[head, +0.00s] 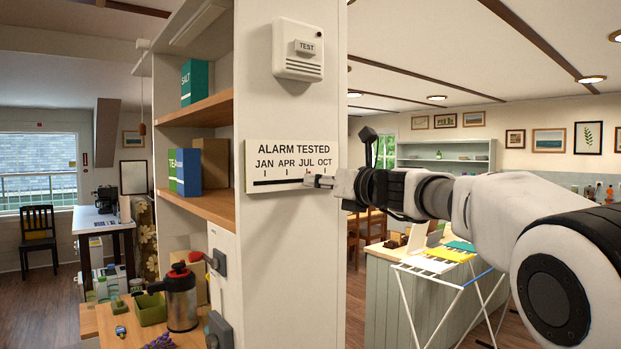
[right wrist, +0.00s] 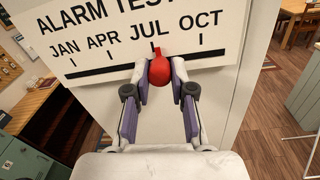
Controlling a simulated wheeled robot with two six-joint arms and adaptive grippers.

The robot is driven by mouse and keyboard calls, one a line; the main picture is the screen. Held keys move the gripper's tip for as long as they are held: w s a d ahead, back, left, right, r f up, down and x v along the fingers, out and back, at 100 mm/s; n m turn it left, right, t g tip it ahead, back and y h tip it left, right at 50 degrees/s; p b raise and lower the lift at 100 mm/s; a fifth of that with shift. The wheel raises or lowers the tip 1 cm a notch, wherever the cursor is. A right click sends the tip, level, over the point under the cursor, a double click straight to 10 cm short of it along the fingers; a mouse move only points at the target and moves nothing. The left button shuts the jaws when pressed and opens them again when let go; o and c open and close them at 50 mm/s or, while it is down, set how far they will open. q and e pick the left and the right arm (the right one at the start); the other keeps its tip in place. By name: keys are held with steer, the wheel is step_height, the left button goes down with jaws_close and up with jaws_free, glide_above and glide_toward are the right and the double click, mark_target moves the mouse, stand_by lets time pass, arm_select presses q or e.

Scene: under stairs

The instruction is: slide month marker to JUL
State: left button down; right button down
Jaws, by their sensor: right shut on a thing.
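The white ALARM TESTED board (head: 288,160) is on the pale wall panel, with JAN, APR, JUL and OCT above tick marks and a dark slot. In the right wrist view the board (right wrist: 87,22) is close. The red month marker (right wrist: 159,71) has a rounded knob and a small upper pointer, at or very near the JUL tick; exact alignment I cannot tell. My right gripper (right wrist: 160,72) is shut on the knob, one finger on each side. In the head view my right gripper (head: 318,181) reaches the slot's right part and hides the marker. My left gripper is not in view.
A white alarm with a TEST button (head: 305,47) is above the board. Shelves (head: 207,203) with boxes are to the left, and a red-topped flask (head: 181,297) is below them. A drying rack (head: 440,262) stands at the right. The panel under the board is bare.

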steer(key=c, duration=1)
jaws_free()
steer(key=shift+s+a, duration=0.15)
steer(key=shift+a, duration=0.15)
steer(key=shift+o, duration=0.2)
steer(key=v, duration=1.2)
steer(key=shift+f, duration=0.1)
